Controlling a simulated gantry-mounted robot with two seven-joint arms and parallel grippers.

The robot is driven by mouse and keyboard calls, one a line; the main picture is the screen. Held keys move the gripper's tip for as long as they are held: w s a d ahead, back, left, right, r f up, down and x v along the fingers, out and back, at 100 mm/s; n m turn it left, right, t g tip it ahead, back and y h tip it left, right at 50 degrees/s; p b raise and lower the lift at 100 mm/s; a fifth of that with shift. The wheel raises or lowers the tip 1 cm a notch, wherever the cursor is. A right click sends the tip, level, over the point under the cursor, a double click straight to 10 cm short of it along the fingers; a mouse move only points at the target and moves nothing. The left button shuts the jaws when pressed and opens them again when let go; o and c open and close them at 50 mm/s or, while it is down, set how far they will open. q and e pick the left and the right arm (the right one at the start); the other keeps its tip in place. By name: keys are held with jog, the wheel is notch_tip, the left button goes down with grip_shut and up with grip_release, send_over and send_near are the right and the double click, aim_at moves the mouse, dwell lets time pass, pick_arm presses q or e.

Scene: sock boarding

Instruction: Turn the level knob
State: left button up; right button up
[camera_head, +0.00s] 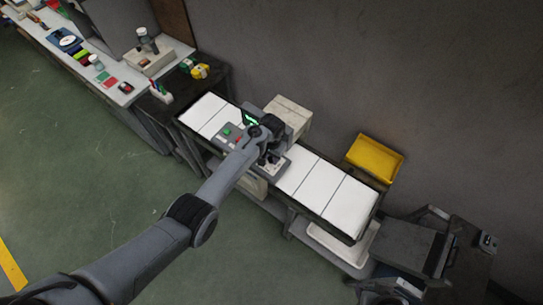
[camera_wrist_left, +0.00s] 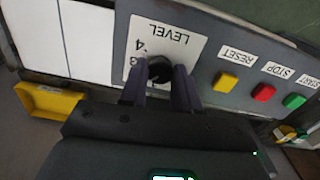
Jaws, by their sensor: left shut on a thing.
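The level knob (camera_wrist_left: 160,70) is black and round on a white plate marked LEVEL in the left wrist view. The digit 4 shows beside it, and another digit is partly covered. My left gripper (camera_wrist_left: 161,78) has one dark finger on each side of the knob and is shut on it. The control panel (camera_wrist_left: 225,60) is grey. In the head view my left gripper (camera_head: 268,160) is over the front of the machine, and my own wrist hides the knob. My right gripper is not in view.
A yellow RESET button (camera_wrist_left: 226,82), a red STOP button (camera_wrist_left: 263,93) and a green START button (camera_wrist_left: 294,101) sit beside the knob. A conveyor with white panels (camera_head: 320,185) runs past the machine. A yellow bin (camera_head: 375,158) stands behind it.

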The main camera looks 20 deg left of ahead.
aim_at(271, 159)
pick_arm(q)
jog(key=o, duration=1.1)
jog(key=shift+c, duration=0.2)
notch_tip(271, 159, up, 11)
jog(key=shift+f, duration=0.1)
